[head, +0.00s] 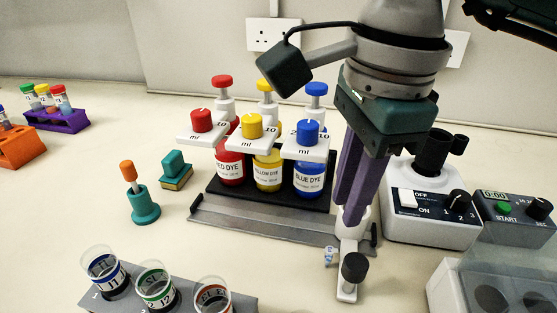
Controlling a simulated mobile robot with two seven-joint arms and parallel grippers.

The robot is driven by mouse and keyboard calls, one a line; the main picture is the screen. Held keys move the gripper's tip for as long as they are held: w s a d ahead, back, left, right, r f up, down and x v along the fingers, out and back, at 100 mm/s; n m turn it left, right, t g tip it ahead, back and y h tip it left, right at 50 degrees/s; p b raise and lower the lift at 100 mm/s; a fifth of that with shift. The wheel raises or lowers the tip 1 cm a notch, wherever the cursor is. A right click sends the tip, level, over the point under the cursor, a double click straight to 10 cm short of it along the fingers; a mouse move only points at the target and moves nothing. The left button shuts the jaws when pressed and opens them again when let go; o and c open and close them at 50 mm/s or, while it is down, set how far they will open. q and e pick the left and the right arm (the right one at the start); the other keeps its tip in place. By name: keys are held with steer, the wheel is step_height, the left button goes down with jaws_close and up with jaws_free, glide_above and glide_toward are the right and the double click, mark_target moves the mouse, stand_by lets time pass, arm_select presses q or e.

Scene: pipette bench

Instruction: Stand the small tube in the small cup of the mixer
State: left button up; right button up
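The mixer (425,218) is a white box on the right with a black sloping panel, an OFF/ON switch and a knob marked 1 2 3. Its dark cup (433,150) stands on top at the back; a black part beside it partly overlaps it. A small clear tube with blue marks (329,257), likely the small tube, is low beside a white stand. My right gripper (346,215) points down just above the stand, left of the mixer. Its purple fingers overlap, so its opening and anything between the tips cannot be made out. My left gripper is out of view.
Red, yellow and blue dye bottles (267,173) stand on a black rack left of my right gripper. The white stand (346,290) has a black knob. A timer box (513,218) is right of the mixer. Labelled cups (155,287) stand front left.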

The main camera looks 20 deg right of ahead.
mark_target(330, 250)
steer(key=shift+o, duration=0.3)
step_height(330, 250, up, 2)
steer(key=shift+s+r, duration=0.1)
steer(key=shift+r, duration=0.05)
steer(key=shift+o, duration=0.4)
steer(key=d+f+y+b, duration=0.1)
steer(key=b, duration=0.2)
steer(key=d+f+y+b, duration=0.1)
steer(key=f+b, duration=0.1)
steer(key=b, duration=0.1)
steer(key=w+d+f+y+b, duration=0.1)
steer(key=b, duration=0.3)
steer(key=shift+d+f+g+y, duration=0.2)
steer(key=shift+f+g+y, duration=0.1)
steer(key=shift+f, duration=0.1)
steer(key=f, duration=0.1)
steer(key=a+f, duration=0.1)
steer(key=f, duration=0.1)
steer(key=shift+w+a+f+y, duration=0.1)
steer(key=shift+w+a+y, duration=0.05)
steer(key=shift+a+y, duration=0.2)
steer(key=x, duration=0.5)
steer(key=shift+a+f, duration=0.1)
steer(key=shift+f, duration=0.15)
jaws_close()
